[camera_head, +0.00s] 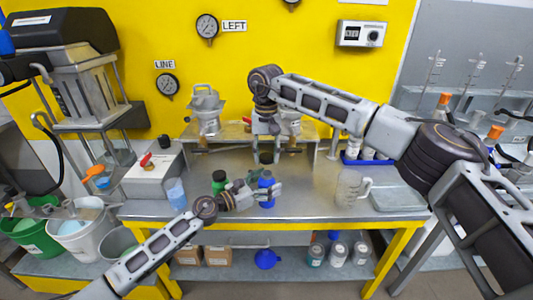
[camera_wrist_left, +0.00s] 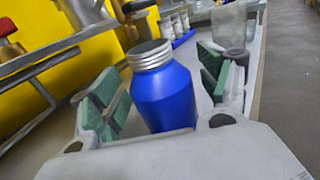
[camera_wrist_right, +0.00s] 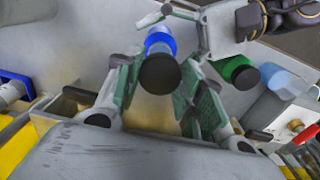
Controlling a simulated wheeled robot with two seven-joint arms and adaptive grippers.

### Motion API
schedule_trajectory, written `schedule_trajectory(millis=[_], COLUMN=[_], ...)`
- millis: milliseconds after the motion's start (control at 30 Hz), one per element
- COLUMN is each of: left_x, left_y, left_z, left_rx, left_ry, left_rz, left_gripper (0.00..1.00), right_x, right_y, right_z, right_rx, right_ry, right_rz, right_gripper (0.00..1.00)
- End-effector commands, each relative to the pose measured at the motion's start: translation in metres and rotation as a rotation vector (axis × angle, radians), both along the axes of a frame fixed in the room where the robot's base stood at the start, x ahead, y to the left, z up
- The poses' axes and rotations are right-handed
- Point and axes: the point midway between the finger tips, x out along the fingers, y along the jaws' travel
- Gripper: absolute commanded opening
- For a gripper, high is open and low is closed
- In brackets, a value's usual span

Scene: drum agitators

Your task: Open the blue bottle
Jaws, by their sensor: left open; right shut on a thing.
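The blue bottle (camera_head: 266,181) stands upright on the steel table. In the left wrist view the bottle (camera_wrist_left: 165,95) shows a bare, silvery threaded neck with no cap on it. My left gripper (camera_head: 268,194) is open, with its green-padded fingers on either side of the bottle; gaps show between pads and bottle in the left wrist view (camera_wrist_left: 157,95). My right gripper (camera_head: 266,155) points down above the bottle. In the right wrist view it (camera_wrist_right: 158,85) is shut on a round black cap (camera_wrist_right: 160,75), with the bottle (camera_wrist_right: 160,42) beyond it.
A green bottle (camera_head: 219,181) and a light-blue cup (camera_head: 176,194) stand left of the blue bottle. A clear jug (camera_head: 350,187) and a metal tray (camera_head: 397,199) are to the right. A raised shelf (camera_head: 310,131) is behind. The table between bottle and jug is clear.

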Motion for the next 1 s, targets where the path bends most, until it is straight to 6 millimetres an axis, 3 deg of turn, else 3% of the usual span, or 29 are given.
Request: schedule_trajectory(millis=[1000], left_x=[-0.043], left_y=[0.058], left_z=[-0.001], left_rx=[0.000], left_ry=[0.001], left_rz=[0.000], left_gripper=[0.77], right_x=[0.000], right_y=[0.000], right_z=[0.000], right_rx=[0.000], right_ry=[0.000], right_rz=[0.000], right_gripper=[0.10])
